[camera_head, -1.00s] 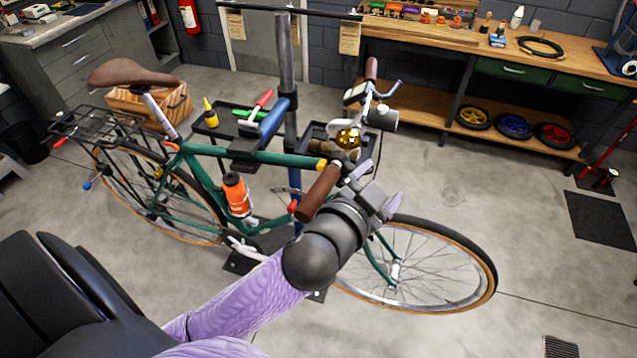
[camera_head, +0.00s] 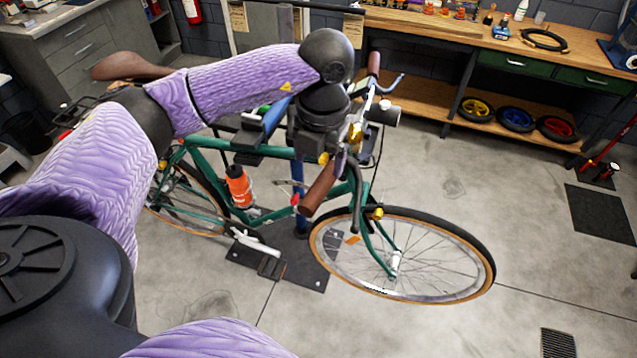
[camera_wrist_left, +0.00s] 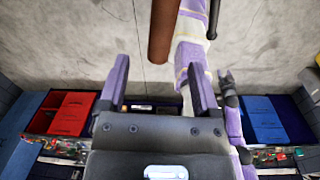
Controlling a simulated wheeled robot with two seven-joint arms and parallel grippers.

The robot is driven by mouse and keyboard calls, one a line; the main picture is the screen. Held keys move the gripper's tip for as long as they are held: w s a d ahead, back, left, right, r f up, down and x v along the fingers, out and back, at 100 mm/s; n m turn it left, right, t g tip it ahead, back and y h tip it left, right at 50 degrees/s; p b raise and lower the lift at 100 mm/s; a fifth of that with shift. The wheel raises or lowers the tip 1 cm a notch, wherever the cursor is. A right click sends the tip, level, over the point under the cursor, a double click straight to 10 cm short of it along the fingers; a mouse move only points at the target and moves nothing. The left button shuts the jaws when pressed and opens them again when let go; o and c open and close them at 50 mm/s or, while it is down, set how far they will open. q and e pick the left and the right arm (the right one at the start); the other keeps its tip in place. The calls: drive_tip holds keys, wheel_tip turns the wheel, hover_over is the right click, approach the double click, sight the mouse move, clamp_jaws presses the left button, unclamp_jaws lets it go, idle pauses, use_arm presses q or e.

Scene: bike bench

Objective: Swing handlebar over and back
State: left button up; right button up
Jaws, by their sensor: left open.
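The green bike (camera_head: 235,150) stands clamped in a repair stand. Its handlebar has a near brown grip (camera_head: 320,190) that points toward me and a far brown grip (camera_head: 374,63) beyond the stem. The front wheel (camera_head: 450,235) points to the right. My left gripper (camera_head: 340,165) hangs from above, just over the near grip, partly hidden by my own wrist. In the left wrist view, the open fingers (camera_wrist_left: 157,85) have an empty gap between them. The brown grip (camera_wrist_left: 163,30) lies ahead of the fingertips there, apart from them. My right gripper does not show.
A workbench (camera_head: 430,28) with wheels on its lower shelf stands behind at the right. A grey cabinet (camera_head: 75,50) stands at the back left. The floor at the right is mostly clear, with a dark mat (camera_head: 600,215).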

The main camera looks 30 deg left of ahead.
sight(319, 186)
use_arm(q)
wheel_tip(319, 186, down, 8)
drive_tip(key=shift+a+r+p, duration=0.1)
drive_tip(key=shift+r+p, duration=0.05)
drive_tip(key=shift+p, duration=0.4)
clamp_jaws()
idle(1.0)
